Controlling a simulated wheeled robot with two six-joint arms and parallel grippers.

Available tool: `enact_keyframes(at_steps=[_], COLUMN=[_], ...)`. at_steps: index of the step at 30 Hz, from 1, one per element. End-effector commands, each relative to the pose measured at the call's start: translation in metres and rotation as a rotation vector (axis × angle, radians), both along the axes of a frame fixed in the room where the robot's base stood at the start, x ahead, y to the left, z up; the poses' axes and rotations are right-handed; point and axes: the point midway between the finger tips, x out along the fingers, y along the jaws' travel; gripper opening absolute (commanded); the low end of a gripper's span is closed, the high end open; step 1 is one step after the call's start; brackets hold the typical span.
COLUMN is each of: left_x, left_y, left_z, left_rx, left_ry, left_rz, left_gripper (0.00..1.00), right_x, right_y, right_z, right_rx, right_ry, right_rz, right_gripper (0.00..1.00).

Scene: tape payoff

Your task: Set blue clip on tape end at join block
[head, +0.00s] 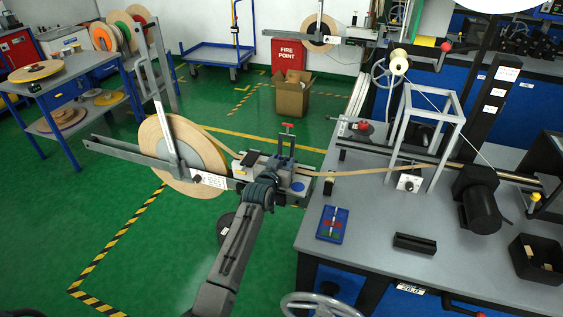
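The tape reel (178,150) is a large tan disc on a grey payoff arm. Tan tape (222,143) runs from it to a grey block (292,172) with a red-topped handle, which looks like the join block. More tape (365,171) leaves the block toward the bench. A small blue spot (298,187) shows on the block's right side; I cannot tell if it is a clip. A blue tray (332,224) with red and green pieces lies on the bench. My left gripper (268,178) is at the block's near side, its fingers hidden or indistinct. My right gripper is not in view.
The grey bench (375,262) fills the right side. It carries a white frame (423,140), a black motor (480,205), a black bar (415,243) and a black bin (536,258). A blue cart (62,90) stands left. Bench space around the blue tray is clear.

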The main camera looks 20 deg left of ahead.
Motion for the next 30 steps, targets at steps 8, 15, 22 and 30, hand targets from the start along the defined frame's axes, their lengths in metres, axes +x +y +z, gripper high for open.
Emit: enact_keyframes(at_steps=[8, 15, 22, 30], left_x=[0.0, -0.029, -0.075, -0.111], left_y=[0.0, 0.001, 0.003, 0.004], left_z=[0.005, 0.006, 0.013, 0.02], left_rx=[0.0, 0.0, 0.0, 0.0], left_ry=[-0.001, 0.0, -0.001, 0.0], left_rz=[0.0, 0.001, 0.001, 0.001], left_gripper=[0.45, 0.45, 0.45, 0.45], right_x=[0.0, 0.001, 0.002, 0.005], right_y=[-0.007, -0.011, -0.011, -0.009], right_z=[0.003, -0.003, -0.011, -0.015], right_rx=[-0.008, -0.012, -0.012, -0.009], right_ry=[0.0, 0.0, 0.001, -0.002], right_rz=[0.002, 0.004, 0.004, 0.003], right_gripper=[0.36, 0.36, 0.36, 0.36])
